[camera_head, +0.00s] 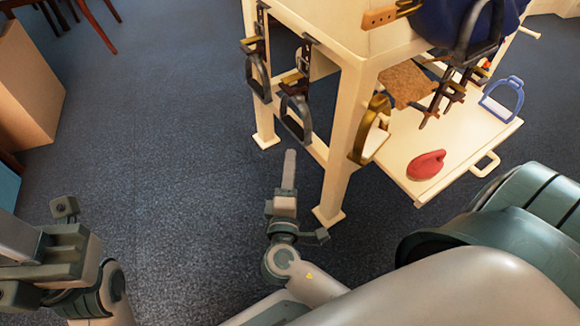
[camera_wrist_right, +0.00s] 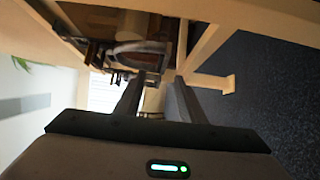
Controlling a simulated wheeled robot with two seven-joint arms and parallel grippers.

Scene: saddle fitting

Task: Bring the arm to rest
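My right gripper (camera_head: 289,165) hangs over the carpet in front of the cream stand, its fingers seen edge-on and pointing away. In the right wrist view its two fingers (camera_wrist_right: 158,85) are apart with nothing held between them. The stand and a dark stirrup (camera_wrist_right: 138,56) show beyond the fingertips. My left gripper is at the left edge of the head view, partly cut off; its finger opening cannot be made out. Stirrups hang from the stand: two dark ones (camera_head: 297,117) and a brass-coloured one (camera_head: 371,130). The right gripper appears apart from them.
The cream stand (camera_head: 345,140) has a low shelf bearing a red object (camera_head: 427,165) and a blue stirrup (camera_head: 502,99). A dark blue saddle part (camera_head: 455,22) is on top. A brown box-like piece (camera_head: 25,85) stands left. Open carpet (camera_head: 165,130) lies between.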

